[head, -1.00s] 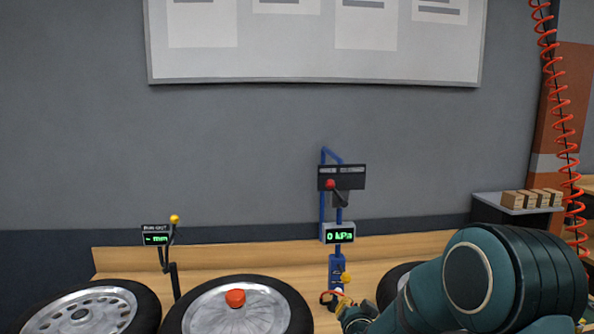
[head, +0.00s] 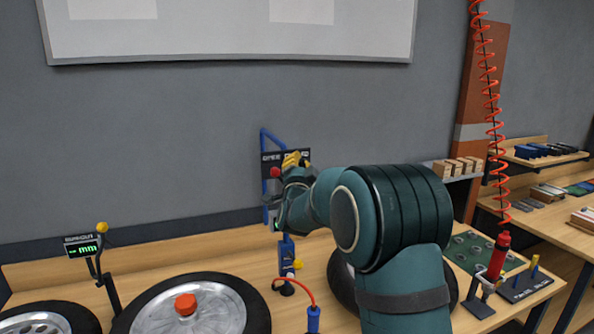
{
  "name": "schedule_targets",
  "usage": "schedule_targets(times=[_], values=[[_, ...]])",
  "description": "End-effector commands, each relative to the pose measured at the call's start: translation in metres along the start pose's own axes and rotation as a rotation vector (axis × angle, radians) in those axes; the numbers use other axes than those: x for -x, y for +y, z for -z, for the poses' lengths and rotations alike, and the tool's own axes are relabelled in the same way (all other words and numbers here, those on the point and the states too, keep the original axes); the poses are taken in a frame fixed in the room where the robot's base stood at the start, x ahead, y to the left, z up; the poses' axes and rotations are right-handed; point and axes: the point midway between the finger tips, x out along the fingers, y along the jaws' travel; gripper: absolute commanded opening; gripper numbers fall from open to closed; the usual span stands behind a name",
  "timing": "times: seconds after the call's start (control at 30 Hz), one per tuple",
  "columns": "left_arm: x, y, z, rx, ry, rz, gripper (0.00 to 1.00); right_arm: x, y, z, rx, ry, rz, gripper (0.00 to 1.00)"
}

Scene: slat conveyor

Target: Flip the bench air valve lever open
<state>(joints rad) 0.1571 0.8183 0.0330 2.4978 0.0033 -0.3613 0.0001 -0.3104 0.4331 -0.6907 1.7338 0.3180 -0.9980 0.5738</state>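The bench air valve is a dark labelled plate (head: 268,158) on a blue pipe (head: 264,185) at the back of the bench. Its lever ends in a red knob (head: 275,172), seen at the plate's left side. My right gripper (head: 295,160), with yellow fingertips, is in front of the plate, just right of the knob. I cannot tell whether it touches the lever or how far its fingers are apart. The gripper and arm hide the rest of the lever and most of the pressure display below. My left gripper is not in view.
A wheel with a red cap (head: 186,304) lies front left, beside a gauge stand (head: 84,248) reading mm. A blue fitting with a yellow knob (head: 287,258) stands below the valve. A red coiled hose (head: 487,90) hangs at right above a green board (head: 475,252).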

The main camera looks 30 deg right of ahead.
Motion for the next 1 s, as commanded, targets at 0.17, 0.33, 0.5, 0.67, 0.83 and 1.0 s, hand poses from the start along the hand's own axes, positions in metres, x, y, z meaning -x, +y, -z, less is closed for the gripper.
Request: schedule_targets(times=[0.17,0.33,0.5,0.67,0.83,1.0], values=[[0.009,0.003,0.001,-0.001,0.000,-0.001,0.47,-0.016,-0.001,-0.012,0.002,-0.006,-0.001,0.00],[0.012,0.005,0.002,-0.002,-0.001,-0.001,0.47,-0.009,0.000,-0.030,0.002,-0.003,-0.001,0.00],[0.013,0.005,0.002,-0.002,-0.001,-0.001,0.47,-0.005,0.000,-0.038,0.001,-0.002,-0.001,0.00],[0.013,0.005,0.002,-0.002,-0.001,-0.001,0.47,-0.005,0.000,-0.038,0.001,-0.001,-0.001,0.00],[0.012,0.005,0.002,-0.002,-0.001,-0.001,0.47,-0.005,0.000,-0.038,0.001,-0.001,0.000,0.00],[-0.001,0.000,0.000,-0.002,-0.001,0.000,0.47,-0.002,0.002,-0.044,0.029,-0.001,0.016,0.00]])
